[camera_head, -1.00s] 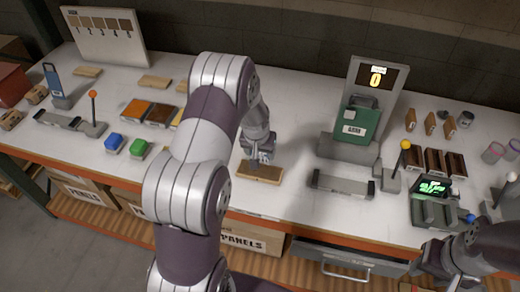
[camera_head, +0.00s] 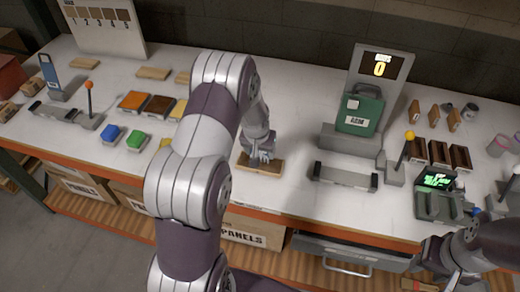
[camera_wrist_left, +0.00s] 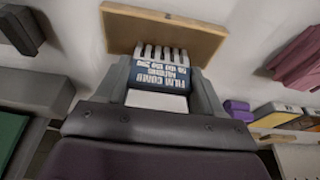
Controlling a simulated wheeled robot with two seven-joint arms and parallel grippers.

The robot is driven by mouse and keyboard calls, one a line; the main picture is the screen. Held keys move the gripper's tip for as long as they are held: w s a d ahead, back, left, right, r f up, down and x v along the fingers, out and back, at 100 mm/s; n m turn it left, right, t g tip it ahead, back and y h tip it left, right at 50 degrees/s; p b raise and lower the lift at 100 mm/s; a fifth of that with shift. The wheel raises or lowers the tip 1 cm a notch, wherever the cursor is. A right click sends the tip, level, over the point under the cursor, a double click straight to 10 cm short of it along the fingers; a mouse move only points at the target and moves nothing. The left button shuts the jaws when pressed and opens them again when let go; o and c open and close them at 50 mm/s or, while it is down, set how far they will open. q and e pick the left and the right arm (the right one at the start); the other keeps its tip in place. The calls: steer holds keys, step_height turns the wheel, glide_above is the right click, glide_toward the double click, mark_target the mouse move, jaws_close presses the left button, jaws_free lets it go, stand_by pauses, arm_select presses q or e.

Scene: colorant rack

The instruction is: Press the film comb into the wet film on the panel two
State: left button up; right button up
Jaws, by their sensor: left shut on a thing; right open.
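My left gripper (camera_head: 260,156) is shut on the film comb (camera_wrist_left: 159,75), a blue and white piece with white teeth and a "FILM COMB" label in the left wrist view. The comb's teeth point at a flat brown wooden panel (camera_wrist_left: 168,30) and meet or nearly meet its face; I cannot tell whether they touch. In the head view this panel (camera_head: 262,168) lies on the white table near the front edge, under the left gripper. The comb is mostly hidden there by the fingers. My right gripper (camera_head: 440,276) is open at the lower right, beyond the table's front edge.
A grey bar fixture (camera_head: 344,177) lies right of the panel, with a green can (camera_head: 359,113) on a stand behind it. Blue (camera_head: 111,133) and green (camera_head: 135,139) blocks sit to the left.

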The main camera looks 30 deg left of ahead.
arm_select(q)
steer(key=shift+s+f+b, duration=0.1)
steer(key=shift+f+b, duration=0.25)
steer(key=shift+f, duration=0.2)
stand_by(1.1)
steer(key=shift+r, duration=0.1)
step_height(320, 180, up, 7)
steer(key=p, duration=0.5)
steer(key=shift+f, duration=0.25)
steer(key=s+d+f+m+b, duration=0.1)
steer(key=d+f, duration=0.1)
steer(key=d, duration=0.1)
steer(key=s+d+f+b, duration=0.2)
steer(key=d, duration=0.2)
steer(key=s+d+f+m+b, duration=0.1)
steer(key=s+d+f+b, duration=0.1)
steer(key=d+f, duration=0.1)
steer(key=shift+d+m+h, duration=0.3)
steer(key=shift+d+h, duration=0.1)
steer(key=shift+d, duration=0.25)
steer(key=shift+w+d+r, duration=0.1)
steer(key=shift+d+r, duration=0.05)
steer(key=shift+d, duration=0.05)
steer(key=shift+a, duration=0.1)
